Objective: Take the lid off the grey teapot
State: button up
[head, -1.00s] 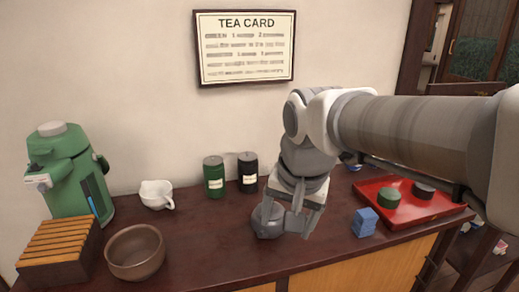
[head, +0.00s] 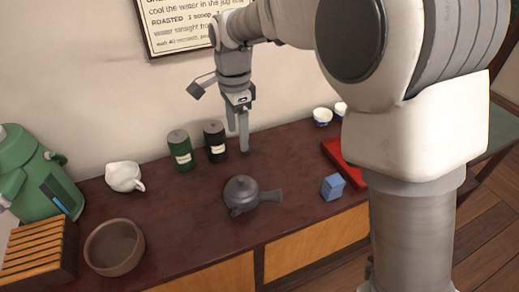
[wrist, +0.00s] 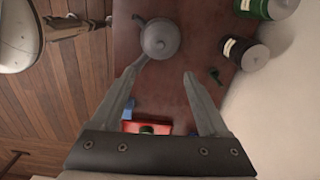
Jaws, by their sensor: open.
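The grey teapot (head: 265,197) stands upright on the dark counter, its handle pointing right in the head view. Its lid (head: 240,184), with a small knob, appears seated on top. The wrist view shows the teapot (wrist: 142,22) and lid (wrist: 159,40) from above, beyond my fingertips. My gripper (head: 238,138) is open and empty, raised above the counter behind the teapot, near the wall. In the wrist view my gripper (wrist: 163,71) has its fingers spread wide, and neither appears to touch the teapot.
Green (head: 180,152) and black (head: 215,142) canisters stand left of my gripper. A white jug (head: 124,176), brown bowl (head: 114,247) and green dispenser (head: 30,180) are further left. A blue block (head: 332,187) and red tray (head: 345,165) are right.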

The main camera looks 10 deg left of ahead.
jog(key=b, duration=0.4)
send_near(241, 179)
notch_tip(241, 179, down, 10)
jog(key=shift+w+a+r, duration=0.1)
jog(key=shift+w+r, duration=0.05)
jog(key=shift+c, duration=0.3)
jog(key=c, duration=0.9)
grip_shut()
